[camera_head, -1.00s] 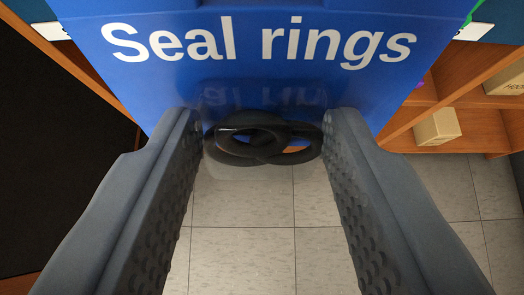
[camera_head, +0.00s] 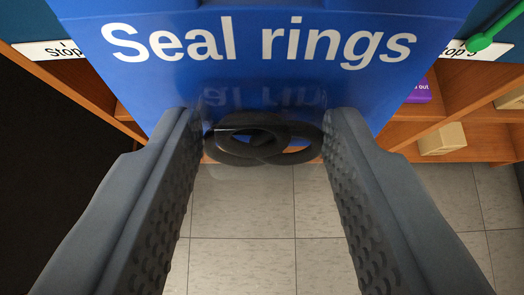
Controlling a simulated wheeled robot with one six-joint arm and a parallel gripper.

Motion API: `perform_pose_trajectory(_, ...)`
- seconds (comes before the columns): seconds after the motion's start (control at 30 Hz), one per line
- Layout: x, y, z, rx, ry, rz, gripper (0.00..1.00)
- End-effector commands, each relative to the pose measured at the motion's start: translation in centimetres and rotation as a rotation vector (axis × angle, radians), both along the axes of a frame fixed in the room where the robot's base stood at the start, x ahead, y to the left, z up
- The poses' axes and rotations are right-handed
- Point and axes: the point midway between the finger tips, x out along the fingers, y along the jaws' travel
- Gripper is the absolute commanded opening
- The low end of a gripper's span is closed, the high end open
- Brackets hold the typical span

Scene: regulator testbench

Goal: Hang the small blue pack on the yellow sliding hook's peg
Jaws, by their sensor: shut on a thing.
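The blue pack (camera_head: 260,85), printed "Seal rings" in white, fills the top middle of the view. Black rings (camera_head: 250,140) show at its lower end through a clear window. My gripper (camera_head: 264,115) is shut on the pack, with a grey finger at each side of it. The pack's upper end runs out of the picture. The yellow sliding hook and its peg are not in view.
A wooden shelf unit (camera_head: 475,130) stands behind, with a small tan box (camera_head: 443,138) and a purple pack (camera_head: 420,90) at right. A green round-ended rod (camera_head: 480,42) lies before a white label. Another label (camera_head: 50,50) is at left. Tiled floor shows below.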

Motion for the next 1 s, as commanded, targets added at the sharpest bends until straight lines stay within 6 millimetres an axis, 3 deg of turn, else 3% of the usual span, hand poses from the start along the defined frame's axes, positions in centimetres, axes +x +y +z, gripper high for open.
perform_pose_trajectory(0.43,0.01,0.00,0.04,0.000,-0.001,0.000,0.17)
perform_pose_trajectory(0.47,0.01,0.00,0.04,0.000,-0.001,0.000,0.46)
perform_pose_trajectory(0.57,0.00,0.00,0.04,0.000,-0.001,0.000,0.66)
perform_pose_trajectory(1.0,-0.60,0.00,0.58,0.000,-0.002,0.000,0.66)
